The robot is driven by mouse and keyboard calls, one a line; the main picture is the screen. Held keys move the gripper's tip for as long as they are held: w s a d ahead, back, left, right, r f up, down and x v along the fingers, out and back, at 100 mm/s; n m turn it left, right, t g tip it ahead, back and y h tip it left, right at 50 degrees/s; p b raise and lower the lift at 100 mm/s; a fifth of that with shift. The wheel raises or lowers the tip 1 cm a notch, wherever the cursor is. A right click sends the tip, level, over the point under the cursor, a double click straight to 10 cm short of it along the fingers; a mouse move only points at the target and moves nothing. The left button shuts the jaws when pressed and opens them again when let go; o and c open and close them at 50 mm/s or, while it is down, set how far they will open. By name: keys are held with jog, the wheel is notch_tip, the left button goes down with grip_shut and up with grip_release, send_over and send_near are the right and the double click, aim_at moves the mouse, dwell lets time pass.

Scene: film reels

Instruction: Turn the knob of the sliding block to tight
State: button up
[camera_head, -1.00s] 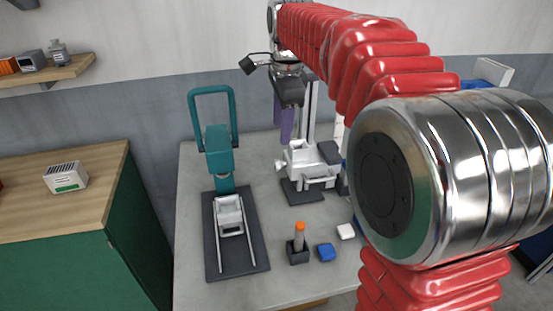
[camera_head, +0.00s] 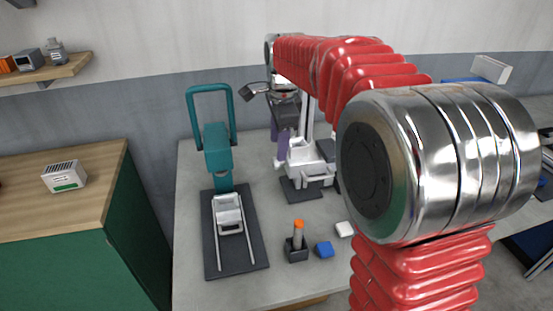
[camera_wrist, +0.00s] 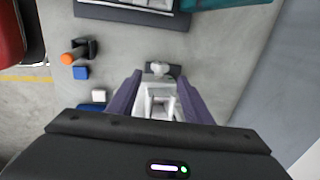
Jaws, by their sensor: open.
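The sliding block (camera_head: 308,156) is a white part over a dark base, beside a pale upright post, in the head view. In the wrist view, the white block (camera_wrist: 160,98) lies between my two purple fingers. Its pale rounded knob (camera_wrist: 159,68) shows just past the fingertips in that picture. My gripper (camera_wrist: 160,80) is open and empty, with one finger to each side of the block. In the head view my gripper (camera_head: 280,150) hangs above and close to the block's left side, partly covering it. I cannot tell whether it touches. No tight marking is legible.
A teal handled press (camera_head: 218,150) on a dark base stands left of the block. An orange-topped tool in a dark holder (camera_head: 296,247), a blue block (camera_head: 324,249) and a white block (camera_head: 344,229) lie in front. My arm hides the table's right side.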

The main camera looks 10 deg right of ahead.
aim_at(276, 163)
jog(key=f, duration=0.3)
jog(key=w+f, duration=0.1)
jog(key=f, duration=0.2)
jog(key=shift+w+f, duration=0.2)
jog(key=shift+f, duration=0.15)
jog(key=c, duration=1.1)
